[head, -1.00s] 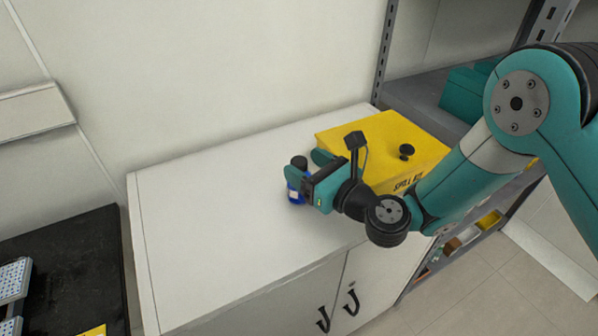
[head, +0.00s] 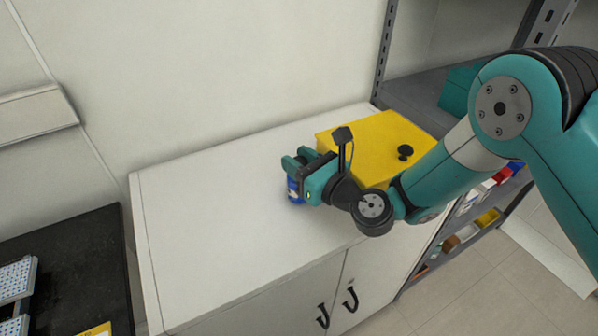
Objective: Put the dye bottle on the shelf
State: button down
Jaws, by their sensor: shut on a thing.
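The dye bottle (head: 293,190) is small and blue, with a pale label patch low on its side. It is upright on or just above the white cabinet top; I cannot tell if its base touches. My gripper (head: 293,164) is shut on the bottle's upper part, and its fingers hide the dark cap. The grey metal shelf (head: 408,92) stands at the right, behind my arm, and my arm covers part of it.
A yellow spill-kit box (head: 365,142) with a black knob sits on the white cabinet (head: 210,215), right beside my gripper. A teal bin (head: 456,92) is on the shelf. A black bench (head: 85,260) stands at the left. The cabinet's left half is bare.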

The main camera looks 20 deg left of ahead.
notch_tip(320, 180, up, 20)
jog(key=p, duration=0.3)
